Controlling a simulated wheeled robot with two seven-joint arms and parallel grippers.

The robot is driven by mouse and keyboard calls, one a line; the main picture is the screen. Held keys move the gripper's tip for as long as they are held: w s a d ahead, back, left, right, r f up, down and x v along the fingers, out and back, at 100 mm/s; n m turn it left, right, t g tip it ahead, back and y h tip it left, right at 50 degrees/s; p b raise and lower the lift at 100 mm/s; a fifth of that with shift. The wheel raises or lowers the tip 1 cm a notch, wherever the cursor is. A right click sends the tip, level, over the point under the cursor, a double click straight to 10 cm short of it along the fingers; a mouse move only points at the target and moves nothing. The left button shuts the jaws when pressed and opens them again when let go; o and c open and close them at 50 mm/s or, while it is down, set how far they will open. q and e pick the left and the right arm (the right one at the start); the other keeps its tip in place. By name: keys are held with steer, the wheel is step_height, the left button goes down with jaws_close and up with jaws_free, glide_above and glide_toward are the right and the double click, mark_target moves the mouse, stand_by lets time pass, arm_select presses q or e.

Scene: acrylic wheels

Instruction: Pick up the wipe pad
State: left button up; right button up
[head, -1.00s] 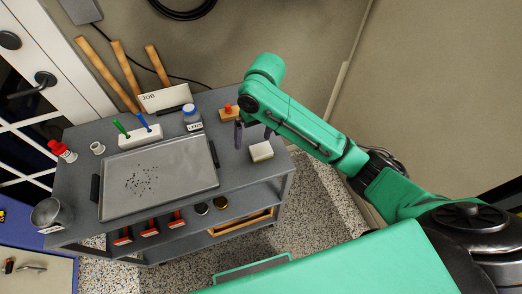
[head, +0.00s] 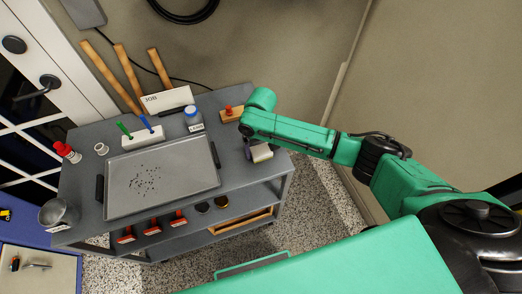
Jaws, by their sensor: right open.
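The wipe pad (head: 262,154), a small pale block, lies on the right end of the grey cart's top (head: 234,174). My right gripper (head: 250,152) points down at the pad, with a dark finger at its left side. The wrist covers the pad's far part, and the other finger is hidden. The right gripper is open; I cannot tell whether it touches the pad. My left gripper is not in view.
A metal tray (head: 190,182) with dark specks lies left of the pad. A wooden block with a red knob (head: 229,111) stands behind it, near my wrist. A blue-capped jar (head: 193,115) and a white holder (head: 142,138) stand along the back.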

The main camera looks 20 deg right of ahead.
mark_target(261, 150)
steer(key=shift+f, duration=0.15)
steer(key=c, duration=1.1)
step_height(261, 150, up, 20)
steer(key=shift+r, duration=0.1)
